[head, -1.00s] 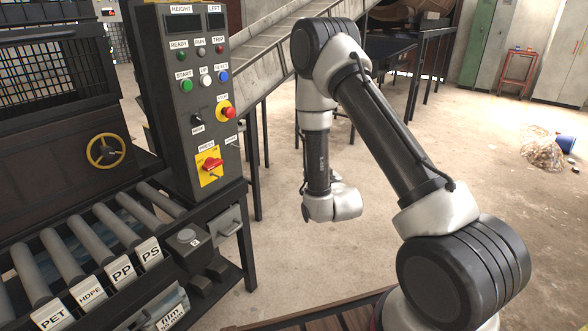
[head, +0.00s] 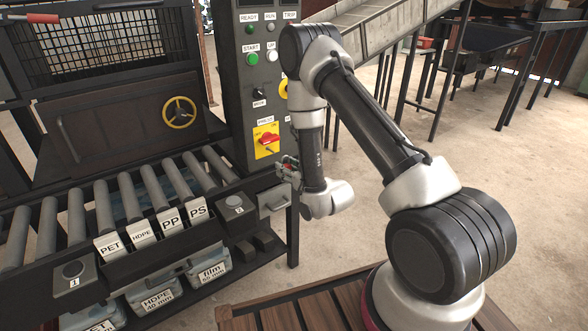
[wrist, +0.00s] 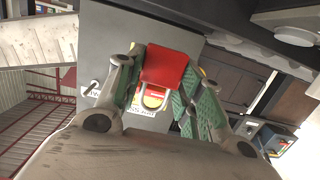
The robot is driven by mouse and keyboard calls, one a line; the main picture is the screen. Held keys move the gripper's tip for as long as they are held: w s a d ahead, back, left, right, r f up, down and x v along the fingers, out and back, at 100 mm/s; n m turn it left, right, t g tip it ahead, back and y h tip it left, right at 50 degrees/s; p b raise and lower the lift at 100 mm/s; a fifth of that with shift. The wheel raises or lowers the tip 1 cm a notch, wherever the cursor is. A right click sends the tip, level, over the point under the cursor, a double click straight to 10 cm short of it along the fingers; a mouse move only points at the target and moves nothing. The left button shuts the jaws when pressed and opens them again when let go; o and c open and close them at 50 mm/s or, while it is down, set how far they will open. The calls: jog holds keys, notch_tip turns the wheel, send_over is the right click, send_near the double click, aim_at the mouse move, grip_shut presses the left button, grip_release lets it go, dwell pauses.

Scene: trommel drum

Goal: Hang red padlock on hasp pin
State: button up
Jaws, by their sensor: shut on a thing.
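The red padlock (wrist: 165,66) is in the wrist view, between the green-padded fingers of my gripper (wrist: 160,88). My gripper is shut on its body, and its pale shackle (wrist: 155,97) points down in the picture. Behind the shackle is a yellow plate with a red part on the grey control cabinet (wrist: 140,35). A small metal peg (wrist: 93,88) stands out near a white label, left of the fingers. I cannot tell whether it is the hasp pin. In the head view my gripper (head: 288,172) is small and partly hidden by my wrist, near the cabinet's lower right side.
The cabinet (head: 238,100) carries buttons and a red switch on yellow (head: 267,138). A roller conveyor (head: 125,200) with labelled bins below stands left. A grey box (head: 272,200) juts out below the gripper. Open floor (head: 470,175) lies right.

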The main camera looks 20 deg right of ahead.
send_near(268, 156)
jog(key=shift+r+x, duration=0.1)
jog(key=shift+x, duration=1.05)
jog(key=shift+r+x, duration=0.15)
jog(key=shift+x, duration=1)
jog(key=shift+w+a+f, duration=0.2)
jog(key=shift+w+f, duration=0.15)
jog(key=shift+w, duration=0.35)
jog(key=o, duration=1.2)
jog(key=shift+c, duration=0.2)
